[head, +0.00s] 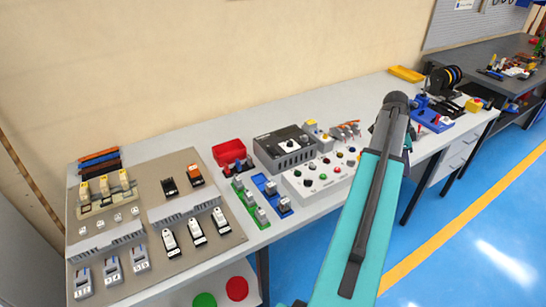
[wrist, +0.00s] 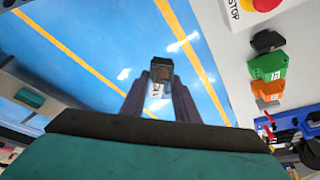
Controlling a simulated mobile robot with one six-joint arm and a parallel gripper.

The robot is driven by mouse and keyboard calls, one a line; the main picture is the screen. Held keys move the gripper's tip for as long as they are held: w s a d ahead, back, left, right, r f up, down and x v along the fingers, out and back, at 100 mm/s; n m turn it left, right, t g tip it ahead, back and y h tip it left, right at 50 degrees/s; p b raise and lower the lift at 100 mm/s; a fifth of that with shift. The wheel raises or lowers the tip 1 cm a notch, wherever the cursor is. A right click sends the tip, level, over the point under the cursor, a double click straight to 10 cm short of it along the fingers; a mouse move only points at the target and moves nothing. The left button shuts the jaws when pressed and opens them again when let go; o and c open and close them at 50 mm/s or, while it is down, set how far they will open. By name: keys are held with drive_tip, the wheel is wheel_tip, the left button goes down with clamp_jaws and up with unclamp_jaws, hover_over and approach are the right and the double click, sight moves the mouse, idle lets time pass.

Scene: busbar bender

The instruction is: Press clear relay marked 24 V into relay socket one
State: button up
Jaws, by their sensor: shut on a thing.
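In the wrist view my gripper (wrist: 160,80) is shut on a small block with a dark end and a see-through, greyish body, which looks like the clear relay (wrist: 160,75). Its marking is too small to read. It is held in the air above the blue floor, clear of any socket. In the head view my arm hides most of the gripper and the relay. On the grey-brown board at the left stand a black socket-like block (head: 169,187) and one with an orange top (head: 194,175). I cannot tell which is relay socket one.
The mounting board (head: 90,237) carries grey ducts (head: 185,207), breakers and terminals. A red bin (head: 229,152), a dark power unit (head: 284,147) and a white button panel (head: 322,177) stand to its right. Green and orange blocks (wrist: 268,68) stand on the bench in the wrist view.

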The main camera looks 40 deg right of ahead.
drive_tip(key=w+a+r+n+t+h, duration=0.1)
drive_tip(key=w+a+r+n+t, duration=0.15)
drive_tip(key=w+a+n, duration=0.85)
drive_tip(key=w+a+r+n+t+h, duration=0.1)
drive_tip(key=w+a+r+n+t, duration=0.15)
drive_tip(key=w+a, duration=1.55)
drive_tip(key=w+a+r+n+t+y, duration=0.1)
drive_tip(key=w+a+n, duration=0.3)
drive_tip(key=a, duration=0.8)
drive_tip(key=w+a+r+n+t+y, duration=0.1)
drive_tip(key=w+a+n, duration=0.4)
drive_tip(key=a, duration=0.8)
drive_tip(key=w+a+r+n+t+y, duration=0.1)
drive_tip(key=w+a+r+n, duration=0.3)
drive_tip(key=a, duration=0.8)
drive_tip(key=shift+w+a+n+y, duration=0.25)
drive_tip(key=shift+w+n+y, duration=0.4)
drive_tip(key=shift+y, duration=0.25)
drive_tip(key=shift+a, duration=0.1)
